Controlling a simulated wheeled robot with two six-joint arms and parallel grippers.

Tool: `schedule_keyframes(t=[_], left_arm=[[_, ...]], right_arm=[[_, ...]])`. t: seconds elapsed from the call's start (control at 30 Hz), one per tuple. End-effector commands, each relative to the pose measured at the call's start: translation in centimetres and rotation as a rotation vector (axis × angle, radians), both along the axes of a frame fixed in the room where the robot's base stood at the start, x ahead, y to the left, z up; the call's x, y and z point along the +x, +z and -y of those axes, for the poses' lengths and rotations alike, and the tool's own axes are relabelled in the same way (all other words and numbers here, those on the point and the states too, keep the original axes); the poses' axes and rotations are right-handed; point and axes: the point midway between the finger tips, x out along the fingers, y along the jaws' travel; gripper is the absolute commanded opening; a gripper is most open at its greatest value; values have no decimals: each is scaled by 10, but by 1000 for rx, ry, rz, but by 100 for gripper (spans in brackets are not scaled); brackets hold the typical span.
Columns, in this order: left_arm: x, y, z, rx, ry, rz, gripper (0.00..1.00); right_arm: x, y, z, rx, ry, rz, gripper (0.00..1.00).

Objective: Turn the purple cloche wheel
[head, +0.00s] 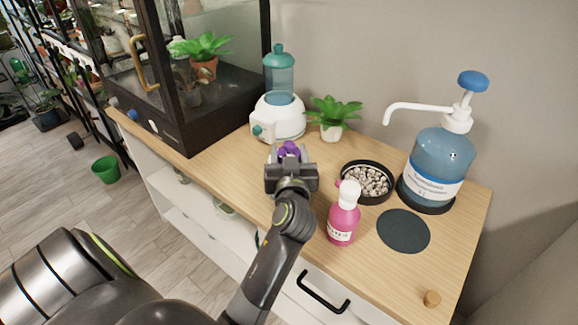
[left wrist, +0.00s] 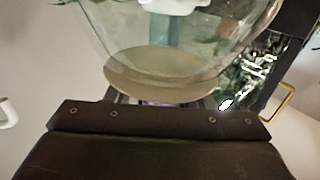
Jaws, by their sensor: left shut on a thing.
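The purple wheel (head: 289,149) shows as a small lobed purple piece between the fingertips of my left gripper (head: 290,158) in the head view. The gripper is shut on it, above the wooden counter. In the left wrist view a sliver of purple (left wrist: 157,103) shows behind the dark gripper body, beside a pale round disc (left wrist: 165,76). Curved clear glass (left wrist: 110,28) spreads from that disc. The glass is hard to make out in the head view. Most of the wheel is hidden by the fingers. My right gripper is in neither view.
A white device with a teal bottle (head: 279,75) and a small potted plant (head: 333,128) stand behind my gripper. A pink bottle (head: 343,222), a pebble dish (head: 367,197) and a blue pump bottle (head: 436,160) stand right. A glass cabinet (head: 200,128) stands left.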

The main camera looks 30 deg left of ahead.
Motion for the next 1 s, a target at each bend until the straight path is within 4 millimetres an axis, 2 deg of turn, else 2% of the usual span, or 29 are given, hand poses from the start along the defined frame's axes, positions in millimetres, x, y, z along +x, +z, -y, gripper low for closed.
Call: schedule_keyframes(t=[0.03, 0.3, 0.6, 1.0], left_arm=[[1, -6, 2, -4, 33, 6, 25], [1, -3, 1, -1, 191, 3, 25], [1, 0, 0, 1, 267, 1, 25], [0, 1, 0, 3, 273, 0, 25]], right_arm=[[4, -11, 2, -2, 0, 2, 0], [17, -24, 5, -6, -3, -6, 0], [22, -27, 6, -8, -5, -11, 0], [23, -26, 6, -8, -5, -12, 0]])
